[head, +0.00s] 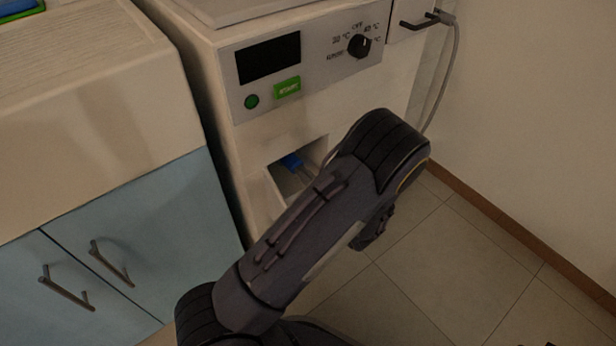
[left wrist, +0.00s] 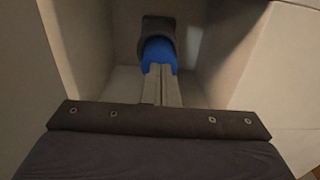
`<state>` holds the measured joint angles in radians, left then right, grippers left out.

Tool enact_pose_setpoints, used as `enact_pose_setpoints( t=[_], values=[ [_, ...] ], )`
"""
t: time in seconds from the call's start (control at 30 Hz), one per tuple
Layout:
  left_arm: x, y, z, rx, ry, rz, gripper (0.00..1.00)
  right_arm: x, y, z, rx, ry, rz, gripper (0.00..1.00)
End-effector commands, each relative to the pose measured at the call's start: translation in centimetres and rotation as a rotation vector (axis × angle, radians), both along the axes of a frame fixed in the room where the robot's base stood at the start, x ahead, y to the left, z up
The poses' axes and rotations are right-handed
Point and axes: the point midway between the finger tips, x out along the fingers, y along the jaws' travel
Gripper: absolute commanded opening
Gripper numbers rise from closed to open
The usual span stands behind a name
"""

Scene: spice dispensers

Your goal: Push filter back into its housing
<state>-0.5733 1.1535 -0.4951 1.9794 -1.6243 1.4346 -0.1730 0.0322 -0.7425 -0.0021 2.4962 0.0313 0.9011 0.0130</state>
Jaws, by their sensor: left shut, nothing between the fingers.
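The blue filter (head: 291,160) sits inside a square recess (head: 277,195) low on the front of the white machine. In the left wrist view the blue filter (left wrist: 158,50) is at the back of the recess, in front of a dark round opening (left wrist: 157,24). My left gripper (left wrist: 158,70) is shut and empty. Its fingers reach into the recess and their tips overlap the lower part of the filter; I cannot tell if they touch it. In the head view my left arm hides the right side of the recess. My right gripper is not in view.
The machine's control panel (head: 307,62) with a dark display, green buttons and a knob is above the recess. Blue cabinet doors (head: 140,240) with handles stand at left. Tiled floor (head: 450,260) and a wall are at right. The recess walls (left wrist: 225,60) are close around the fingers.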

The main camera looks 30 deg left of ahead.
Motion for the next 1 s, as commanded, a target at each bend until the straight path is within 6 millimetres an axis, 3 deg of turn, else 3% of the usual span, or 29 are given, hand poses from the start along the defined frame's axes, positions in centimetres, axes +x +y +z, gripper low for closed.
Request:
enact_pose_setpoints(
  t=[0.03, 0.37, 0.8, 1.0],
  values=[
    [0.2, 0.9, 0.2, 0.007, -0.004, 0.01, 0.0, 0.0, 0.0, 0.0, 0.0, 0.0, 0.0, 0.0],
    [0.3, 0.7, 0.2, 0.005, -0.006, 0.008, 0.0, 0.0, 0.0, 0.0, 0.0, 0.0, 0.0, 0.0],
    [-1.4, -3.4, 0.1, 0.004, -0.005, 0.006, 0.0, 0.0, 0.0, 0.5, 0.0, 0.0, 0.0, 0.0],
    [-1.8, -4.0, 0.1, 0.005, -0.004, 0.007, 0.0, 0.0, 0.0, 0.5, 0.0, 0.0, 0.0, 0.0]
  ],
)
